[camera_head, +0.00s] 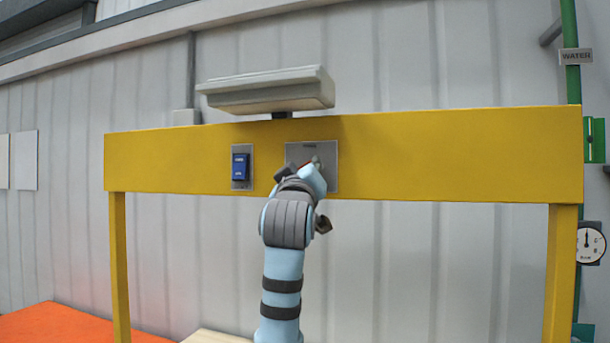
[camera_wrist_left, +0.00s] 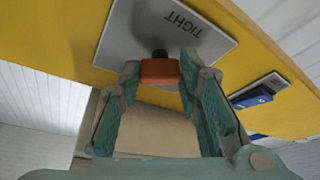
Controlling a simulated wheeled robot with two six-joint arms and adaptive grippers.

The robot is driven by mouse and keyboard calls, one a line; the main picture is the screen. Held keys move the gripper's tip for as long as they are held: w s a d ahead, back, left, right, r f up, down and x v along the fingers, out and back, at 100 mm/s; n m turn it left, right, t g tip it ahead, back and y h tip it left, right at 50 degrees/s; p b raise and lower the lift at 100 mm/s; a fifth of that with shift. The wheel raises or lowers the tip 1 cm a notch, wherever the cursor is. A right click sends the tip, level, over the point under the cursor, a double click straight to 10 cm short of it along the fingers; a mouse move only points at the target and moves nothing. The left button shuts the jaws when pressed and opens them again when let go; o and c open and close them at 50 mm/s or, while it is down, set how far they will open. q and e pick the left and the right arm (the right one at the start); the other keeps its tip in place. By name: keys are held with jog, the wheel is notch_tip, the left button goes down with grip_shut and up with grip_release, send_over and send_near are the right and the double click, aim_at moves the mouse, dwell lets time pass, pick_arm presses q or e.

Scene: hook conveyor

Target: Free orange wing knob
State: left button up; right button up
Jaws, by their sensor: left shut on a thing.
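The orange wing knob (camera_wrist_left: 160,71) sits on a dark stem in front of a grey plate (camera_wrist_left: 145,32) marked "TIGHT". The plate also shows in the head view (camera_head: 330,180) on the yellow beam, where my gripper hides most of the knob. My left gripper (camera_head: 308,170) is up at the plate. In the left wrist view its two green-grey fingers (camera_wrist_left: 160,78) are on either side of the knob and shut on it. The right gripper is in neither view.
The yellow beam (camera_head: 440,150) spans two posts. A blue switch (camera_head: 240,167) is left of the plate, and a grey lamp-like housing (camera_head: 270,92) hangs above. A gauge (camera_head: 589,243) and green pipe (camera_head: 571,80) stand at the right. An orange surface (camera_head: 70,325) lies low left.

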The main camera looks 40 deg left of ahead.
pick_arm(q)
jog(key=shift+w+d+r+n+g+y+p, duration=0.1)
jog(key=shift+n+g+p, duration=0.5)
jog(key=shift+n, duration=1.35)
jog(key=shift+s+d+r+n+g+y+p, duration=0.1)
jog(key=shift+n+g+p, duration=0.2)
jog(key=shift+n+g, duration=1.1)
jog(key=shift+w+r+n+g+y+p, duration=0.15)
jog(key=shift+n+p, duration=0.3)
jog(key=shift+n, duration=2)
jog(key=shift+f, duration=0.1)
jog(key=o, duration=1.1)
jog(key=shift+o, duration=0.2)
jog(key=shift+s, duration=0.2)
jog(key=v, duration=1.2)
